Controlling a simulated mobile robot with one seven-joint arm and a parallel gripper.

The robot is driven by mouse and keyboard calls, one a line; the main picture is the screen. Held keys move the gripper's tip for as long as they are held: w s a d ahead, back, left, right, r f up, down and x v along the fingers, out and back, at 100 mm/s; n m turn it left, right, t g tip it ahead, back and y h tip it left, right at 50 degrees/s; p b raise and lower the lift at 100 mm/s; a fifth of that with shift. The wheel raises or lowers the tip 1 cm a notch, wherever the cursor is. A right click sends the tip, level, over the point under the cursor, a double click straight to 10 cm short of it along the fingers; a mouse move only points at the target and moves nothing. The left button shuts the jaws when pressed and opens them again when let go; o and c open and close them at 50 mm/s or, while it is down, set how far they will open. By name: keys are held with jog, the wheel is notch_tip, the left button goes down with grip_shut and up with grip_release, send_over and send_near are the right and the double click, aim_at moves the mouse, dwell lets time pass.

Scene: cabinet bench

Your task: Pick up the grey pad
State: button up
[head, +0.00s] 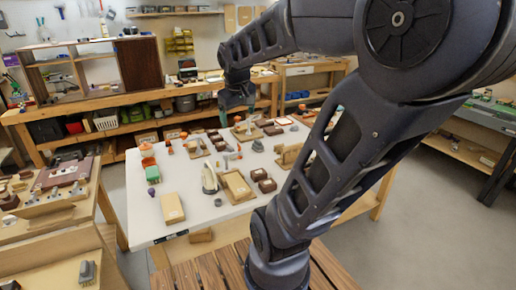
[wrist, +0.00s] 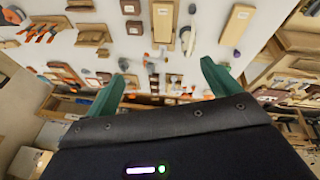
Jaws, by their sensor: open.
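My gripper (head: 237,105) hangs over the far part of the white table (head: 150,222), its green fingers apart and empty. In the wrist view my gripper (wrist: 163,66) also shows open, with nothing between the fingertips. Several small grey things lie on the table. I cannot tell which one is the grey pad. My arm covers part of the table's right side.
Wooden blocks, dark brown boxes (head: 267,186), a tan tray (head: 237,186), a grey-and-white iron-shaped thing (head: 209,178) and orange items crowd the table. A tan block (head: 172,208) lies at the near left. A wooden workbench (head: 60,111) stands behind. Bare white surface shows at the near left.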

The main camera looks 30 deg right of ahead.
jog(key=w+d+f+n+g+h, duration=0.1)
jog(key=w+d+n, duration=0.2)
jog(key=w, duration=0.5)
jog(key=w+d+f+n+h, duration=0.1)
jog(key=w+d+n, duration=0.15)
jog(key=w, duration=0.55)
jog(key=n+g+h, duration=0.1)
jog(key=n+g, duration=0.1)
jog(key=n, duration=1)
send_over(258, 141)
jog(key=a, duration=0.3)
notch_tip(258, 141, down, 30)
jog(key=shift+s+x, duration=0.2)
jog(key=shift+x, duration=5.15)
jog(key=shift+c, duration=0.2)
jog(key=c, duration=0.9)
